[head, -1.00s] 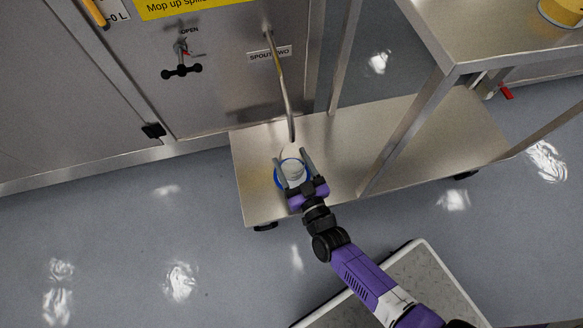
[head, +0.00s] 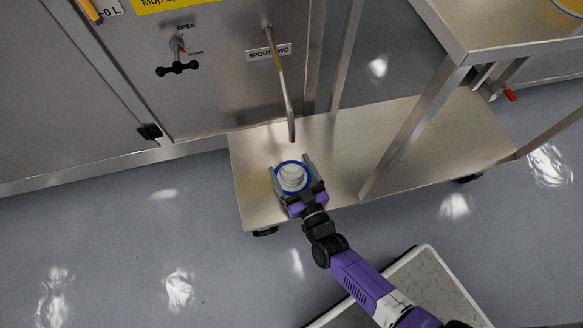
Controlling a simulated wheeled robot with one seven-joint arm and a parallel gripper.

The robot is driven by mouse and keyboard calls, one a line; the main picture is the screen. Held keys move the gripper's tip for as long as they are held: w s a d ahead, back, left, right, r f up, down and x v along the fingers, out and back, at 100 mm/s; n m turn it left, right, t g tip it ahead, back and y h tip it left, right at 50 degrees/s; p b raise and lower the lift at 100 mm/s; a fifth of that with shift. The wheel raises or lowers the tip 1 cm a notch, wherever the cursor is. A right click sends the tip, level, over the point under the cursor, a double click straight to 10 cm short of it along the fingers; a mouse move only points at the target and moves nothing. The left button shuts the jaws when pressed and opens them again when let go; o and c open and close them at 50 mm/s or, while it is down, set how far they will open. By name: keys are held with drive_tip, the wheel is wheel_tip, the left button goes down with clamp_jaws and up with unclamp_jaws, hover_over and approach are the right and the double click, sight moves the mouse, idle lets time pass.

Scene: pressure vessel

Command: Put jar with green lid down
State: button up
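A white, round jar (head: 292,174) with a blue ring (head: 279,186) around it is on the lower shelf of the steel cart (head: 345,170), in the head view. It looks upright. No green lid shows on it. My gripper (head: 289,163) reaches over it from the lower right, with one finger on each side of the jar. The fingers look spread wider than the blue ring, so the gripper appears open around the jar. The jar's lower part and its underside are hidden.
A thin spout pipe (head: 283,90) labelled "SPOUT TWO" hangs down just behind the jar. The cart's upper shelf (head: 490,25) and leg (head: 415,130) stand to the right. Bare shelf lies right of the jar. A tread-plate platform (head: 435,290) is at lower right.

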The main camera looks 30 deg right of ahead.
drive_tip(key=shift+r, duration=0.1)
drive_tip(key=shift+r, duration=0.2)
drive_tip(key=s+p, duration=0.1)
drive_tip(key=s, duration=0.3)
drive_tip(key=s+a+p, duration=0.1)
drive_tip(key=s, duration=0.3)
drive_tip(key=s+p, duration=0.1)
drive_tip(key=s, duration=0.3)
drive_tip(key=shift+a+f, duration=0.15)
drive_tip(key=shift+a, duration=0.2)
drive_tip(key=shift+s+a+r, duration=0.1)
drive_tip(key=shift+s+r, duration=0.1)
drive_tip(key=shift+s, duration=0.15)
drive_tip(key=s+d+r+g+y, duration=0.1)
drive_tip(key=s+r, duration=0.6)
drive_tip(key=r, duration=0.6)
drive_tip(key=s+d+r+n+g+y, duration=0.1)
drive_tip(key=s+r+g, duration=0.1)
drive_tip(key=s+r, duration=0.6)
wheel_tip(320, 180, up, 6)
drive_tip(key=shift+s+f+n+y, duration=0.1)
drive_tip(key=shift+s+n+y, duration=0.05)
drive_tip(key=shift+n+y, duration=0.15)
